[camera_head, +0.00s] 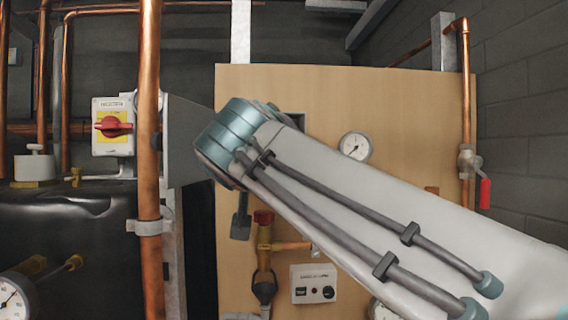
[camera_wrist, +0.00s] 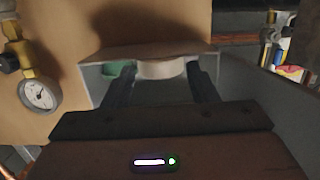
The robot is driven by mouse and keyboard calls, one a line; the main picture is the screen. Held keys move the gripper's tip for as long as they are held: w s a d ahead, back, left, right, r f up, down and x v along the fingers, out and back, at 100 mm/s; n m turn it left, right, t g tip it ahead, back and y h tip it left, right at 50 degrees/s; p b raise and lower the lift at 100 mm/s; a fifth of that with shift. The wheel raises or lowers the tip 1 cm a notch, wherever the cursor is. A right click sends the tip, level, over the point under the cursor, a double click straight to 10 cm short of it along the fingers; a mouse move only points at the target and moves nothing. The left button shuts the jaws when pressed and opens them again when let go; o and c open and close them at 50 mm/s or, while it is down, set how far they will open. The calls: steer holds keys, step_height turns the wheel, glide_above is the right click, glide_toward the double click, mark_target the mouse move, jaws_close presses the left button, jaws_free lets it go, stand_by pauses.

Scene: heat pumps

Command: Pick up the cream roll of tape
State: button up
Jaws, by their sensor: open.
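The cream roll of tape (camera_wrist: 160,69) shows in the wrist view at the top of a recess with grey walls, in a tan wooden panel. My gripper (camera_wrist: 161,78) is open, its two dark fingers pointing at the recess, one on each side of the roll. A gap shows between the roll and each finger; how deep the fingertips reach cannot be told. In the head view my arm hides the roll and most of the gripper.
A pressure gauge (camera_wrist: 40,94) is left of the recess, and a green thing (camera_wrist: 116,68) shows behind the left finger. In the head view a copper pipe (camera_head: 149,110) stands left of my arm, and a red-handled isolator switch (camera_head: 113,126) lies beyond it.

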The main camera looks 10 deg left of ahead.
steer(key=x, duration=0.1)
steer(key=p+x, duration=0.1)
steer(key=x, duration=0.2)
steer(key=shift+a+r+p, duration=0.15)
steer(key=shift+r+p, duration=0.1)
steer(key=shift+p, duration=0.1)
steer(key=c, duration=0.6)
steer(key=shift+r, duration=0.1)
